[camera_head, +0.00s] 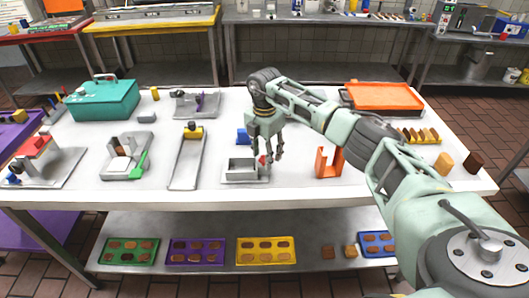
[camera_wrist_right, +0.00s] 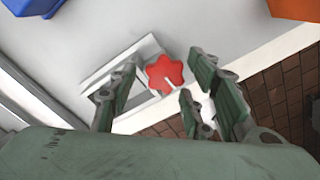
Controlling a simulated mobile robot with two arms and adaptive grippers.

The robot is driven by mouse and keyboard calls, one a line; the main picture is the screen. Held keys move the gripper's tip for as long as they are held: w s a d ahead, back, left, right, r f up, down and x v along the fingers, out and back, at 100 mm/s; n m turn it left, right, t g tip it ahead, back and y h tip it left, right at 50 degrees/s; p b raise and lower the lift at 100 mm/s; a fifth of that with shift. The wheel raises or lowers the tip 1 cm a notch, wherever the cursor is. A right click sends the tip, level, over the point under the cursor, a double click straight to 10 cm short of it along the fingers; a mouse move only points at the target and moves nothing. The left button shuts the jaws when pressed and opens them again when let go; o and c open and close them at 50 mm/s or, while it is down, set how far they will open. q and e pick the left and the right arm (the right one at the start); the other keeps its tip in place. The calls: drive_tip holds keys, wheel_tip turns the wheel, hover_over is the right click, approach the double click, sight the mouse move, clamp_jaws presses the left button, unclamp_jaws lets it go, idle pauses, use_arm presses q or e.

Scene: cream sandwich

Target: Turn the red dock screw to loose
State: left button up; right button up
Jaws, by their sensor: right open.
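The red dock screw shows as a small red spot (camera_head: 262,160) at the right side of a grey dock (camera_head: 240,181) near the table's front edge. In the right wrist view the red screw (camera_wrist_right: 165,73) is a star-shaped knob with a pale mark. My right gripper (camera_head: 268,155) hangs over the dock's right end. In the wrist view its open fingers (camera_wrist_right: 155,95) stand on both sides of the knob, apart from it. I cannot tell how far above the knob they are. My left gripper is not in view.
A blue block (camera_head: 243,137) stands behind the dock. An orange bracket (camera_head: 329,162) stands to its right, and a long plate with a yellow piece (camera_head: 193,132) to its left. The white tabletop (camera_head: 220,210) ends just in front of the dock.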

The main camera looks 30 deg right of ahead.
drive_tip(key=shift+r, duration=0.1)
drive_tip(key=c, duration=1)
drive_tip(key=shift+c, duration=0.2)
drive_tip(key=shift+r, duration=0.1)
